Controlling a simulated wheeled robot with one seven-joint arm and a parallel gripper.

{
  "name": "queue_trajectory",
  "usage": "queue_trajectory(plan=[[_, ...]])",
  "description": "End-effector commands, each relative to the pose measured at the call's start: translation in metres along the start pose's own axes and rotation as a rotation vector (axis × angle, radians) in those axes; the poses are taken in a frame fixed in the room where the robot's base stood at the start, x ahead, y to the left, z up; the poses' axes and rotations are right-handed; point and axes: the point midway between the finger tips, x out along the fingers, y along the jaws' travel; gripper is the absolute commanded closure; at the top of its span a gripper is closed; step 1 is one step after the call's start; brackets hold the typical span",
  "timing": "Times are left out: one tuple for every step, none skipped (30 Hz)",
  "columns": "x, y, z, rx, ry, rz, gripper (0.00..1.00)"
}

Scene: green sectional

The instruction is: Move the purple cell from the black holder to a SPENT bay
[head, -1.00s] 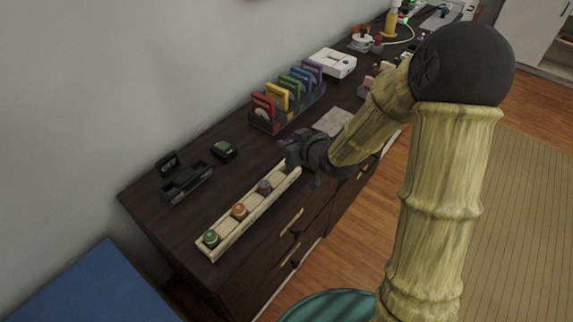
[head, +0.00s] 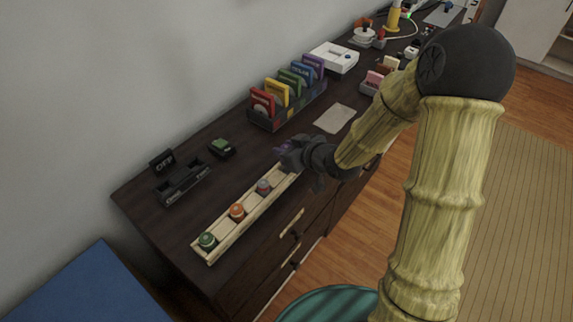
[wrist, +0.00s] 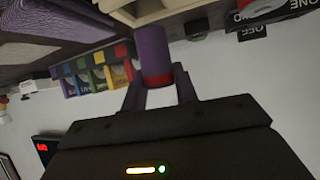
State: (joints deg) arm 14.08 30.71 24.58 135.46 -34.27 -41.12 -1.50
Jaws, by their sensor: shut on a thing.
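My gripper (head: 284,152) is shut on the purple cell (wrist: 152,48), which has a red band near the fingers. In the wrist view the cell stands out between my gripper's fingers (wrist: 160,88). In the head view only a little purple shows at the gripper, above the far right end of a cream tray (head: 222,247). The tray holds a green cell (head: 207,241), an orange cell (head: 237,211) and a blue-grey and red cell (head: 264,187). A black holder (head: 182,187) with an OFF sign (head: 163,162) stands at the left.
A small green-topped black device (head: 222,148) sits behind the tray. A dark rack (head: 263,120) of coloured cases and a beige pad (head: 334,118) lie farther right. The dark dresser top between black holder and tray is clear.

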Motion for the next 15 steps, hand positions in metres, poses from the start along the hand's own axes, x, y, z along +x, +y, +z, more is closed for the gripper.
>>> queue_trajectory(plan=[[0.004, 0.000, 0.006, 0.001, 0.001, -0.001, 0.97], [0.004, 0.000, 0.007, 0.000, 0.001, -0.001, 0.97], [0.005, 0.000, 0.008, -0.001, 0.002, 0.000, 0.97], [0.005, 0.000, 0.008, -0.001, 0.002, 0.000, 0.97], [0.005, 0.000, 0.008, -0.001, 0.002, 0.001, 0.97], [0.004, 0.000, 0.008, -0.001, 0.002, 0.001, 0.97], [0.004, 0.000, 0.008, -0.001, 0.002, 0.001, 0.97], [0.004, 0.000, 0.007, -0.001, 0.002, 0.001, 0.97], [0.004, 0.000, 0.007, -0.001, 0.002, 0.001, 0.97], [0.004, 0.000, 0.007, -0.001, 0.002, 0.001, 0.97], [0.005, 0.000, 0.008, -0.001, 0.002, 0.001, 0.97], [0.005, 0.000, 0.010, 0.000, 0.001, 0.000, 0.97], [0.007, 0.000, 0.012, 0.001, 0.001, 0.000, 0.97], [0.008, 0.000, 0.015, 0.002, 0.000, 0.000, 0.97], [0.011, 0.000, 0.020, 0.002, -0.001, 0.000, 0.97]])
